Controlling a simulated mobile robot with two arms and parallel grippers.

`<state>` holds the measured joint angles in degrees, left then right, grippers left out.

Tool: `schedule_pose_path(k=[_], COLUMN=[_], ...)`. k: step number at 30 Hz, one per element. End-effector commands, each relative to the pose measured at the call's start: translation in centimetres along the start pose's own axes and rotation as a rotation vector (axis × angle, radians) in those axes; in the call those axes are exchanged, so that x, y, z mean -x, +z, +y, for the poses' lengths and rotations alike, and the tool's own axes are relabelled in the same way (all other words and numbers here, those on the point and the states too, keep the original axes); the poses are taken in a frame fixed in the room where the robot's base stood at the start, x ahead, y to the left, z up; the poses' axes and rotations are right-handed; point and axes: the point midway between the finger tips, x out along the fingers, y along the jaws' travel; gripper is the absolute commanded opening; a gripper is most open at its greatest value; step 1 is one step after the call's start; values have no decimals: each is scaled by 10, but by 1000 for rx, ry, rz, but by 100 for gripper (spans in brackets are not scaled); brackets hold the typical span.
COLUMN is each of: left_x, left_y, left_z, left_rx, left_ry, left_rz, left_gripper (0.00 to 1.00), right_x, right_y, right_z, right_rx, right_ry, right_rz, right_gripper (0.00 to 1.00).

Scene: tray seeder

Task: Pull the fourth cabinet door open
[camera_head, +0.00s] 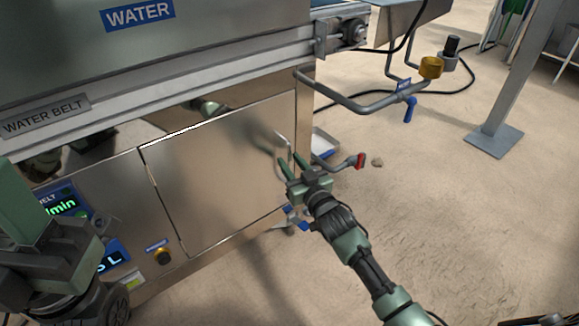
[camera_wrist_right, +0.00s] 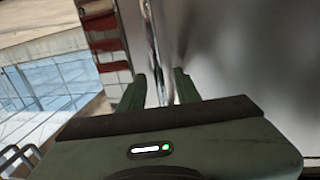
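The cabinet door (camera_head: 215,185) is a large brushed-metal panel on the front of the machine. It looks closed, roughly flush with the frame. A thin curved metal handle (camera_head: 281,143) stands near its right edge; it also shows as a bright upright bar in the right wrist view (camera_wrist_right: 154,50). My right gripper (camera_head: 288,160) is at this handle, fingers pointing toward the door. In the right wrist view its two fingers (camera_wrist_right: 160,90) are apart, with the bar between them and small gaps visible. Green and dark parts of my left arm show at the lower left; its fingertips are not visible.
A pipe with a red-ended lever (camera_head: 360,161) sticks out just right of my right gripper. A bent pipe with a blue valve (camera_head: 409,108) is above it. A control panel (camera_head: 62,206) is left of the door. Open floor (camera_head: 470,220) lies to the right.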

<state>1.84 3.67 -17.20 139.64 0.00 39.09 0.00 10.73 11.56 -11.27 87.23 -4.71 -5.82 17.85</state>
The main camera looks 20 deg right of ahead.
Motion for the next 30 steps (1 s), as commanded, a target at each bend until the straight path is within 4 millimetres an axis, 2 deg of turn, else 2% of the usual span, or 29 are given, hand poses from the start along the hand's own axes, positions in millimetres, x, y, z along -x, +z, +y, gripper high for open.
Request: schedule_pose_path(k=[4,11,12,15,16,30], left_x=[-2,-3,-3,-3,-3,-3], left_y=[-1,-1,-1,-1,-1,-1], left_z=[1,1,1,1,1,1], left_rx=[-2,-2,-2,-2,-2,-2], left_ry=[6,6,6,7,7,7], left_rz=[15,16,16,16,16,16], left_gripper=[36,36,36,36,36,36], right_x=[-10,-11,-11,-11,-11,-10], right_y=[1,0,0,0,0,0], right_z=[0,0,0,0,0,0], right_rx=[-1,-1,-1,0,0,0], right_ry=[-1,-1,-1,-1,-1,-1], right_rz=[0,-1,-1,-1,-1,-1], right_gripper=[33,33,30,2,0,0])
